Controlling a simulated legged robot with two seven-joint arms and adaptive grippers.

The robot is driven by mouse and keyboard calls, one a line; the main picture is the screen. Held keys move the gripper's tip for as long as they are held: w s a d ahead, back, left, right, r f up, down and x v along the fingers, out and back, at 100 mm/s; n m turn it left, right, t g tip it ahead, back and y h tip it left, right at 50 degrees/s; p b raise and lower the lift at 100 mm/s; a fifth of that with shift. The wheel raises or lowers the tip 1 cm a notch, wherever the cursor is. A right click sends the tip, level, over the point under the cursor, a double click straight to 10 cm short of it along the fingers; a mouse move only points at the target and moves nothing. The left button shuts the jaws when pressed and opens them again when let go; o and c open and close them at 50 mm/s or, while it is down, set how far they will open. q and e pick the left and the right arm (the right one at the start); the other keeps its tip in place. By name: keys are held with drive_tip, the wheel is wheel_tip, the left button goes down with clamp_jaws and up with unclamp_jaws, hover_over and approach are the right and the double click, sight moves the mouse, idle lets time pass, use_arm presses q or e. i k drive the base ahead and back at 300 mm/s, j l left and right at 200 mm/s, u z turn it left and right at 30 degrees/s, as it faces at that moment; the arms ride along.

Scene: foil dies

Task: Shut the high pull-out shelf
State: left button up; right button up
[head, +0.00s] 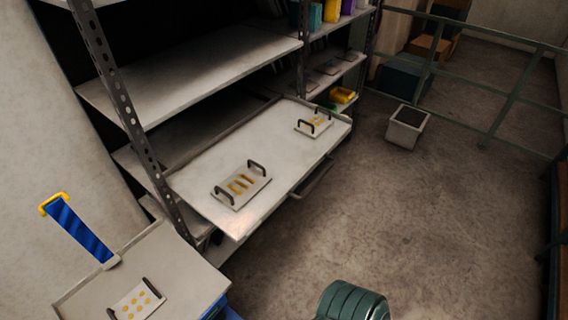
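The pull-out shelf (268,150) is a pale metal tray on the perforated-post rack. It stands pulled out toward the aisle. Two plates with dark handles and gold pieces lie on it: a nearer plate (241,186) and a farther plate (314,123). A dark bar handle (312,180) shows along the shelf's front edge. I cannot tell whether another pull-out shelf lies below. Neither of my grippers is in view.
A trolley top (178,262) with a blue-and-yellow handle (78,232) and another plate (137,300) stands at lower left. A pale bin (406,127) stands on the floor near a green railing (470,95). Open floor lies right of the shelf.

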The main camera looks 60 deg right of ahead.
sight(267, 136)
drive_tip(key=z, duration=2.05)
